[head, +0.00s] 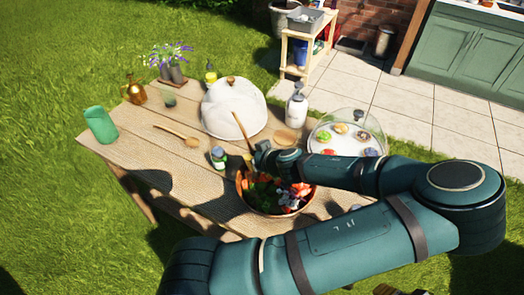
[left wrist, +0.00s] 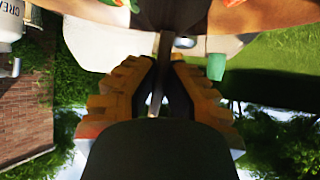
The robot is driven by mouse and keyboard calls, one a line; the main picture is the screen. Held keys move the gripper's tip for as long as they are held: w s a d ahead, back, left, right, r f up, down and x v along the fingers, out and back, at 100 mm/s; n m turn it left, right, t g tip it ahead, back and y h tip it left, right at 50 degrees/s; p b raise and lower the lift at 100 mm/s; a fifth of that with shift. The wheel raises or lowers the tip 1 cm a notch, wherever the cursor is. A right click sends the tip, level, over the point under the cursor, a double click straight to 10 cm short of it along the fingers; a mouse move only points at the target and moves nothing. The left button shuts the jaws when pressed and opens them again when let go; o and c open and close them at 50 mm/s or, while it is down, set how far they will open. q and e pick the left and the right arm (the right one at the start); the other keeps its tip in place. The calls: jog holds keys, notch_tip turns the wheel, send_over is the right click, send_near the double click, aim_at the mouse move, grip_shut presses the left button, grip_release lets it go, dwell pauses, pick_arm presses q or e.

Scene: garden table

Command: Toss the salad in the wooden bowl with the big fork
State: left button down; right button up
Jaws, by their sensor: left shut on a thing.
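The wooden bowl (head: 243,202) sits at the table's near edge, filled with salad (head: 268,192) of green leaves and red and orange pieces. My left gripper (head: 262,153) is above the bowl's far side, shut on the big fork (head: 239,127), whose wooden handle sticks up and leans left. The fork's tines are not visible. In the left wrist view my gripper's yellow-padded fingers (left wrist: 163,82) close around a thin shaft. I do not make out my right gripper.
A green cup (head: 100,124) is at the left edge. The table's left part has free room.

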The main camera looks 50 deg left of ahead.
pick_arm(q)
jog(key=shift+s+d+f, duration=0.15)
jog(key=shift+s+d, duration=0.85)
jog(key=shift+s, duration=0.2)
jog(key=d, duration=0.1)
jog(key=w+d, duration=0.1)
jog(key=d+f, duration=0.1)
jog(key=d, duration=0.1)
jog(key=shift+w+b, duration=0.25)
jog(key=shift+b, duration=0.1)
jog(key=w+a, duration=0.3)
jog(key=w, duration=0.5)
jog(key=s, duration=0.3)
jog(key=s+d, duration=0.1)
jog(key=s, duration=0.5)
jog(key=shift+s+d+b, duration=0.15)
jog(key=shift+s+b, duration=0.15)
jog(key=shift+b, duration=0.1)
jog(key=shift+w+d+r+p, duration=0.1)
jog(key=shift+w+d+p, duration=0.15)
jog(key=shift+w+d, duration=0.4)
jog(key=shift+w+d+r+p, duration=0.2)
jog(key=shift+w+d, duration=0.1)
jog(key=shift+w, duration=0.5)
jog(key=shift+w+d+r+p, duration=0.1)
jog(key=shift+w+d+p, duration=0.15)
jog(key=shift+w+d, duration=0.4)
